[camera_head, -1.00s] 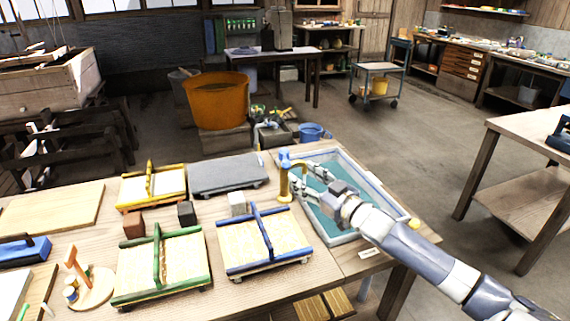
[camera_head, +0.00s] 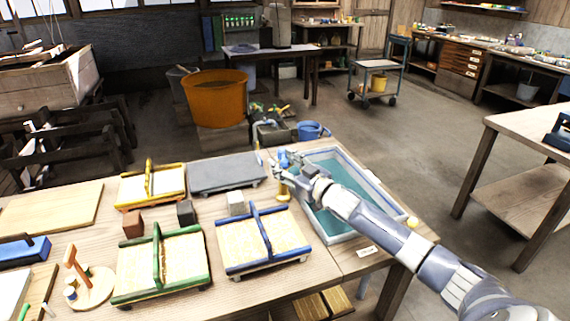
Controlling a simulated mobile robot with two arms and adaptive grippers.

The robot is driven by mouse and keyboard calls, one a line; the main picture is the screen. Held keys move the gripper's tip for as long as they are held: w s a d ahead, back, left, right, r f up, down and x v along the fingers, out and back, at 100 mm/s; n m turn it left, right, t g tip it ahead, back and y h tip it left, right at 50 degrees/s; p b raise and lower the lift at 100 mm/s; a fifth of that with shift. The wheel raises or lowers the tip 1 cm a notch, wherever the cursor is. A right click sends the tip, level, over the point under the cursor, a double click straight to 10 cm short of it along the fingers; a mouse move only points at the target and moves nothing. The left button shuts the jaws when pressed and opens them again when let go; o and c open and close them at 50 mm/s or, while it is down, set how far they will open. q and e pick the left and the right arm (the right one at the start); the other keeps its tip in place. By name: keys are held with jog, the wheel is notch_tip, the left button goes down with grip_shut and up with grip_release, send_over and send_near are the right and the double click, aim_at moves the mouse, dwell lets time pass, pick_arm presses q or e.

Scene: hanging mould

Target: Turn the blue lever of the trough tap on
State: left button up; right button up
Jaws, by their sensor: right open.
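The trough tap is a brass-coloured post (camera_head: 283,190) at the left rim of the blue-rimmed trough (camera_head: 345,239), which holds teal water. My right arm reaches in from the lower right across the trough. My left gripper is not in view.
On the table left of the trough stand a blue-handled mould (camera_head: 288,232), a green-handled mould (camera_head: 190,262), a yellow-handled mould (camera_head: 172,182) and a grey slab (camera_head: 225,175). A blue bucket (camera_head: 312,131) stands behind the trough.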

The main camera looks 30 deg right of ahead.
jog(key=c, duration=0.8)
jog(key=shift+s, duration=0.1)
grip_shut()
jog(key=shift+d+r, duration=0.1)
